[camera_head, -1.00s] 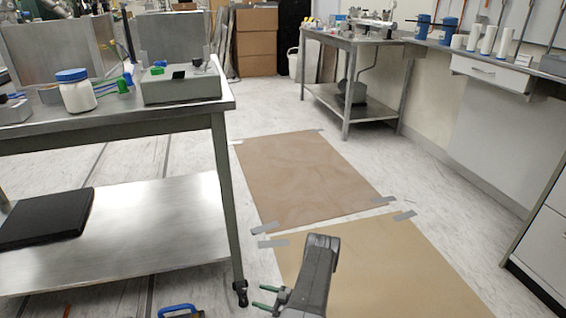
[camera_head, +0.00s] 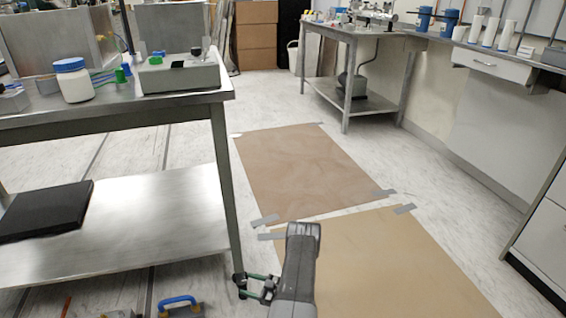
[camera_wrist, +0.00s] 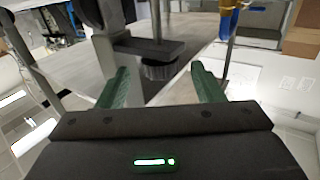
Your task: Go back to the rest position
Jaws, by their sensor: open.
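My gripper (camera_head: 252,284) is low in the bottom middle of the head view, close to the foot of the steel table's (camera_head: 190,96) near right leg. Its two green fingers stand apart, with nothing seen held between them. In the wrist view the open fingers (camera_wrist: 160,88) reach forward on either side. A dark bracket with a round black knob-like part (camera_wrist: 158,68) shows between and beyond them. I cannot tell whether a finger touches the table leg.
A blue-handled tool (camera_head: 178,302) lies on the floor at the bottom. A black slab (camera_head: 45,212) rests on the table's lower shelf. Brown sheets (camera_head: 310,172) are taped to the floor. A second table (camera_head: 345,36) stands behind, with drawers (camera_head: 540,225) at right.

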